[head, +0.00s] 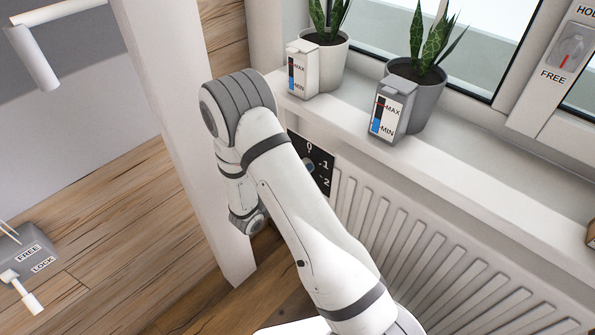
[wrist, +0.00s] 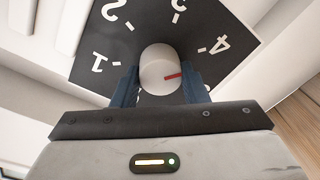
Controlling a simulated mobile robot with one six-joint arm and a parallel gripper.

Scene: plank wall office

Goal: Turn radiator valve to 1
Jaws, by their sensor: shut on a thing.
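The radiator valve knob (wrist: 158,68) is a round white knob with a red mark, in the middle of the wrist view. It sits on a black dial plate (wrist: 205,20) with white numbers, seen upside down; 1, 2, 3 and 4 show. The red mark points right, a little below the line to the 4. My gripper (wrist: 160,82) is shut on the knob, one dark finger on each side. In the head view the plate (head: 327,184) shows 0, 1 and 2 beside my arm, which hides the rest and most of the gripper.
A white ribbed radiator (head: 430,262) runs right of the plate under a windowsill (head: 455,155). Two potted plants with MAX/MIN gauge boxes (head: 302,70) (head: 391,108) stand on the sill. A white post (head: 190,130) stands left of my arm. A FREE/LOCK lever box (head: 30,258) is at far left.

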